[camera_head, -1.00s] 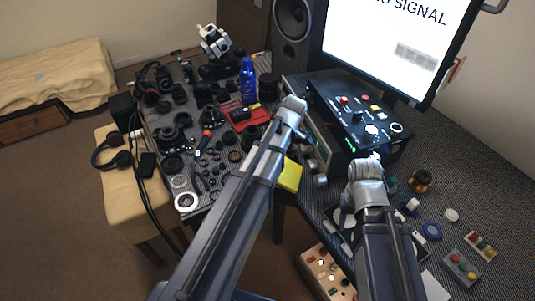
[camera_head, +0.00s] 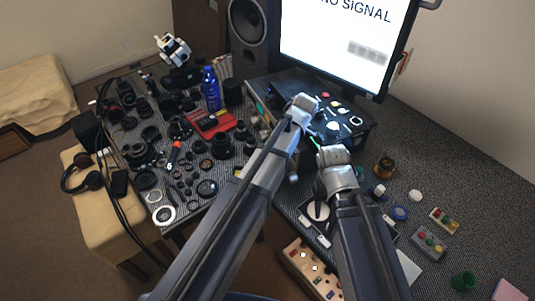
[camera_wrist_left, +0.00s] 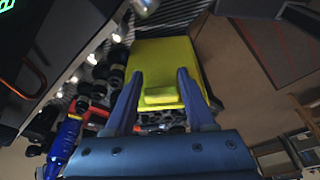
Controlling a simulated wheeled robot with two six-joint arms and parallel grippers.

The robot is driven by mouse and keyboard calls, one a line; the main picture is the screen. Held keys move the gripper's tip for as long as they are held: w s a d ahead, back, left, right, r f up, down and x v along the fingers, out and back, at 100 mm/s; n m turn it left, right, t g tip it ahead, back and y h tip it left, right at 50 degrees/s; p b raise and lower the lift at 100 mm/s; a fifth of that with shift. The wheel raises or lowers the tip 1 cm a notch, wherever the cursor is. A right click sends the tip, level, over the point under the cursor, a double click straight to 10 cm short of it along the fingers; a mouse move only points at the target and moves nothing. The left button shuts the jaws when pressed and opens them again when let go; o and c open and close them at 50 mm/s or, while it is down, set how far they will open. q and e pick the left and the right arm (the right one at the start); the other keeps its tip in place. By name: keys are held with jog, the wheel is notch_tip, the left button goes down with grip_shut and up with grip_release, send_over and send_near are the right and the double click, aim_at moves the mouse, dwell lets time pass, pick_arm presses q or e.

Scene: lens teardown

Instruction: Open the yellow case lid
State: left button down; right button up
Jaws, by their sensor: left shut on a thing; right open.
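The yellow case (camera_wrist_left: 163,57) fills the middle of the left wrist view, with a flat yellow face and a small raised yellow block at its near edge. My left gripper (camera_wrist_left: 160,76) has one finger on each side of this block and is shut on the yellow case. I cannot tell whether the lid is raised. In the head view only a sliver of the yellow case (camera_head: 238,173) shows beside my left forearm, which hides the rest and the left gripper. My right gripper (camera_head: 319,189) is open, partly hidden beside my right forearm, above the right part of the desk.
A red tray (camera_head: 211,123) and a blue bottle (camera_head: 210,88) stand among several dark lens parts. A black control box (camera_head: 340,120) sits below the monitor (camera_head: 335,40). Small button boxes (camera_head: 429,242) lie at the right. Headphones (camera_head: 82,172) lie on the stool.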

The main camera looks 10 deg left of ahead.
pick_arm(q)
jog(key=shift+c, duration=1.2)
grip_release()
jog(key=shift+d, duration=0.15)
jog(key=p+v, duration=0.7)
jog(key=shift+r+p, duration=0.35)
jog(key=shift+d, duration=0.1)
